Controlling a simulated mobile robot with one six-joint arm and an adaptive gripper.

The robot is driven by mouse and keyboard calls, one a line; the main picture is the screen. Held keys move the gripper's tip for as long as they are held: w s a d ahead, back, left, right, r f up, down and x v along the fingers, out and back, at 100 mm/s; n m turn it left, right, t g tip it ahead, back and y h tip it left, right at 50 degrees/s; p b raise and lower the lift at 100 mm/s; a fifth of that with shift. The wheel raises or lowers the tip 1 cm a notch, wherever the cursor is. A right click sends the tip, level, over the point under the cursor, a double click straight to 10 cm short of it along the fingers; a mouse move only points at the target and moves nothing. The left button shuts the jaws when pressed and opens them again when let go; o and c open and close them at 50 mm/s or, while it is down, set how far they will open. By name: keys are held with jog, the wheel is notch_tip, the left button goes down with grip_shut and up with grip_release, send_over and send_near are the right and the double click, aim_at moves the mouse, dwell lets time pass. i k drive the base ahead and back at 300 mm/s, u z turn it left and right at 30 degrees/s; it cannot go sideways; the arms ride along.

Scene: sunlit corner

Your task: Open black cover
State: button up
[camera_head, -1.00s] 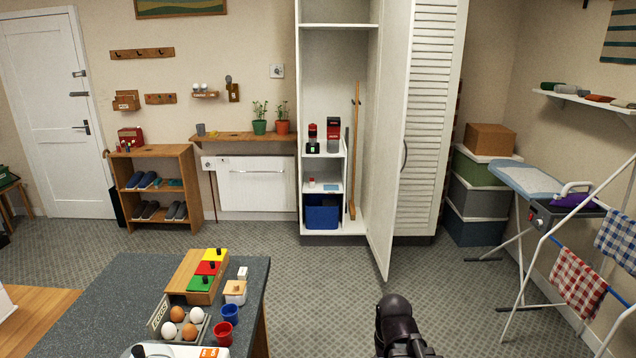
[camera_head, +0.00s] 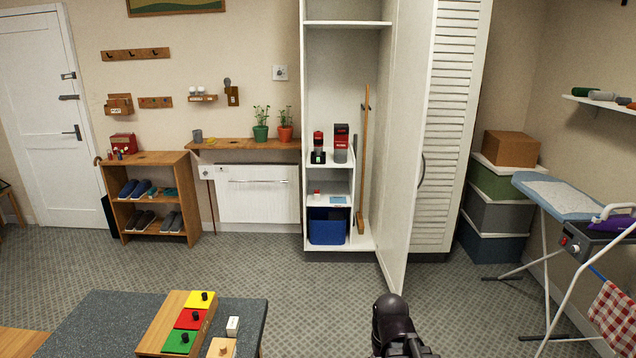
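I cannot make out a thing that is clearly a black cover. The nearest lidded thing is a wooden box (camera_head: 158,330) on the dark grey counter, in the lower left. It has a yellow lid (camera_head: 200,299), a red lid (camera_head: 186,319) and a green lid (camera_head: 176,343), each with a black knob, and all lie closed. A dark part of my arm shows at the bottom centre, right of the counter. My gripper's fingers cannot be seen.
The grey counter (camera_head: 90,318) fills the lower left. An ironing board (camera_head: 555,196) and drying rack stand at right. The carpeted floor between is clear.

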aim_at(339, 129)
jog(key=i, duration=3.8)
jog(key=z, duration=0.1)
